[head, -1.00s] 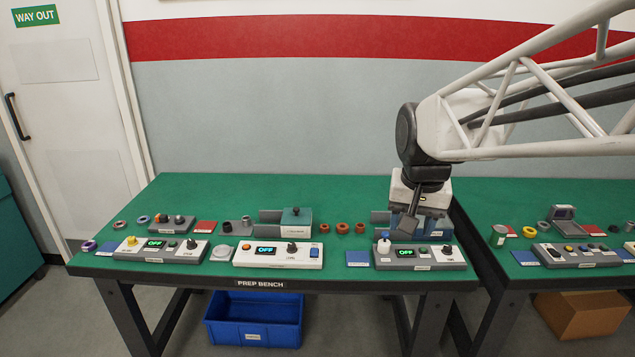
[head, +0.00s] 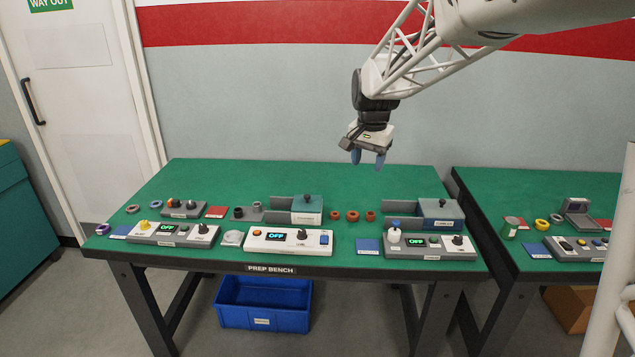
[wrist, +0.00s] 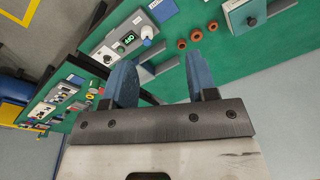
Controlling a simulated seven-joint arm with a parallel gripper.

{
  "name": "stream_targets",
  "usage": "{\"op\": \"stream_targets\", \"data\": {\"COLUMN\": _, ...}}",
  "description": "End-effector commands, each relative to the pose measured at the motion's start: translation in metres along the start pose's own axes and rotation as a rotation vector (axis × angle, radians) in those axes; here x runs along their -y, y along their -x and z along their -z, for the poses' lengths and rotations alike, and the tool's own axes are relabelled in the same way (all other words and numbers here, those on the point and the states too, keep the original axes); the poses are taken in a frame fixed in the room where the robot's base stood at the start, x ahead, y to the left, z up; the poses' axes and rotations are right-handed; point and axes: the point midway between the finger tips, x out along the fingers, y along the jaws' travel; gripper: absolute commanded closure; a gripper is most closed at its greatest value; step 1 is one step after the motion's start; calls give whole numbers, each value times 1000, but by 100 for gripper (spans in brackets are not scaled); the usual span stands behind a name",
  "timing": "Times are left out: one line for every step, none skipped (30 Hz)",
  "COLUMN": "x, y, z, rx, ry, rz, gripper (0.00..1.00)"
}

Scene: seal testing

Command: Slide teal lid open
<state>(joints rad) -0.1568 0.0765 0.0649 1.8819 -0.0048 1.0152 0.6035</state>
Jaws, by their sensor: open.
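The lid and knob (wrist: 243,14) also show at the top right of the wrist view. My gripper (head: 369,161) is open, empty and pointing down, raised well above the back of the bench. It is right of the teal-lidded box and touches nothing. In the wrist view its two blue fingers (wrist: 162,80) are spread apart and hide part of the bench.
A similar box with a bluish lid (head: 440,208) stands to the right. Several brown rings (head: 352,215) lie between the boxes. A white control panel (head: 289,242) and a grey panel (head: 430,246) line the front edge. The back of the bench is clear.

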Motion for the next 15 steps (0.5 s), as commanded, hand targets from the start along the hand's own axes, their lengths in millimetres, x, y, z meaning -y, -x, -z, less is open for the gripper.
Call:
{"op": "stream_targets", "data": {"x": 11, "y": -7, "z": 8, "rx": 5, "ry": -9, "rz": -3, "gripper": 47}}
{"op": "stream_targets", "data": {"x": 17, "y": -9, "z": 13, "rx": 7, "ry": -15, "rz": -3, "gripper": 47}}
{"op": "stream_targets", "data": {"x": 24, "y": -14, "z": 18, "rx": 9, "ry": -25, "rz": -5, "gripper": 47}}
{"op": "stream_targets", "data": {"x": 30, "y": -17, "z": 23, "rx": 11, "ry": -32, "rz": -6, "gripper": 47}}
{"op": "stream_targets", "data": {"x": 36, "y": -20, "z": 27, "rx": 12, "ry": -39, "rz": -6, "gripper": 47}}
{"op": "stream_targets", "data": {"x": 43, "y": -25, "z": 33, "rx": 16, "ry": -49, "rz": -8, "gripper": 47}}
{"op": "stream_targets", "data": {"x": 49, "y": -28, "z": 38, "rx": 17, "ry": -56, "rz": -9, "gripper": 47}}
{"op": "stream_targets", "data": {"x": 54, "y": -31, "z": 42, "rx": 19, "ry": -63, "rz": -10, "gripper": 47}}
{"op": "stream_targets", "data": {"x": 62, "y": -36, "z": 47, "rx": 21, "ry": -73, "rz": -12, "gripper": 47}}
{"op": "stream_targets", "data": {"x": 68, "y": -39, "z": 51, "rx": 22, "ry": -79, "rz": -12, "gripper": 47}}
{"op": "stream_targets", "data": {"x": 73, "y": -44, "z": 55, "rx": 25, "ry": -86, "rz": -14, "gripper": 47}}
{"op": "stream_targets", "data": {"x": 81, "y": -48, "z": 60, "rx": 27, "ry": -96, "rz": -15, "gripper": 47}}
{"op": "stream_targets", "data": {"x": 87, "y": -53, "z": 64, "rx": 29, "ry": -102, "rz": -17, "gripper": 47}}
{"op": "stream_targets", "data": {"x": 93, "y": -57, "z": 67, "rx": 31, "ry": -109, "rz": -18, "gripper": 47}}
{"op": "stream_targets", "data": {"x": 100, "y": -62, "z": 72, "rx": 33, "ry": -119, "rz": -19, "gripper": 47}}
